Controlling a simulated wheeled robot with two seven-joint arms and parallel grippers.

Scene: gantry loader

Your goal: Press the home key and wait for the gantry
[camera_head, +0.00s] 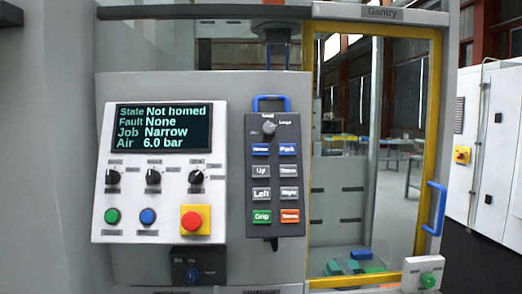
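The control pendant (258,205) hangs on the right of the grey cabinet front, with a blue handle on top and a selector knob. Its home key (261,149) is the blue upper-left key, beside the blue Park key (287,149). The screen (164,128) reads State Not homed, Fault None, Job Narrow, Air 6.0 bar. A sign reading Gantry (383,13) is above the yellow-framed glass door (437,90). The gantry itself cannot be made out clearly. Neither of my grippers shows.
The panel also carries three black knobs, a green button (112,215), a blue button (148,216) and a red emergency stop (194,220). The door has a blue handle (436,209). A green button box (427,281) is below it. Coloured blocks lie behind the glass.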

